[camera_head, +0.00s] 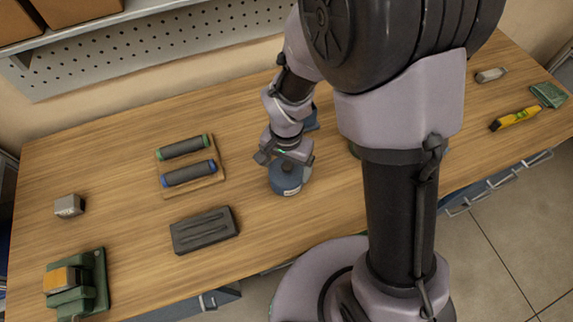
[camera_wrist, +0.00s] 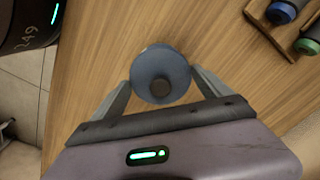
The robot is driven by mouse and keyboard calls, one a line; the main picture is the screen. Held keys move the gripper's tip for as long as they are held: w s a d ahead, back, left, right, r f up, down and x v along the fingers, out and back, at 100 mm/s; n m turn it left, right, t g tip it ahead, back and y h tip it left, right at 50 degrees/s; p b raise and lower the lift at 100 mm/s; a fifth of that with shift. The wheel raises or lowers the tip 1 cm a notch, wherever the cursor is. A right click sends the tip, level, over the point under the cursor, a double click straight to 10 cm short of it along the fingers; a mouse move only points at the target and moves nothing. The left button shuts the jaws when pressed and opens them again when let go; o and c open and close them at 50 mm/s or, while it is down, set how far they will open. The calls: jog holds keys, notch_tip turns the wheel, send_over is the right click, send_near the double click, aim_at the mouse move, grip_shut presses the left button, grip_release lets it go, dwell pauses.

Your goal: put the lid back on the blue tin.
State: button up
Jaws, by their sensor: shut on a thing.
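The blue tin (camera_head: 287,186) stands upright on the wooden bench near its front edge, with a pale label on its side. My gripper (camera_head: 284,163) is right above it, pointing down. In the wrist view, the round blue lid (camera_wrist: 152,66) with a dark centre knob (camera_wrist: 161,87) sits between the two fingers of my gripper (camera_wrist: 161,78), which touch its sides. The lid hides almost all of the tin from above. It looks lined up over the tin, but I cannot tell whether it is seated or slightly above the rim.
A wooden rack (camera_head: 219,166) with green and blue rollers and a dark grey tray (camera_head: 204,230) lie to the left. A blue object (camera_head: 312,119), partly hidden, is behind my gripper.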

dwell(0.3)
jog(key=o, duration=1.1)
jog(key=shift+o, duration=0.2)
jog(key=shift+r+p, duration=2.65)
jog(key=shift+r, duration=0.9)
jog(key=shift+f, duration=0.1)
grip_shut()
jog(key=shift+f, duration=0.15)
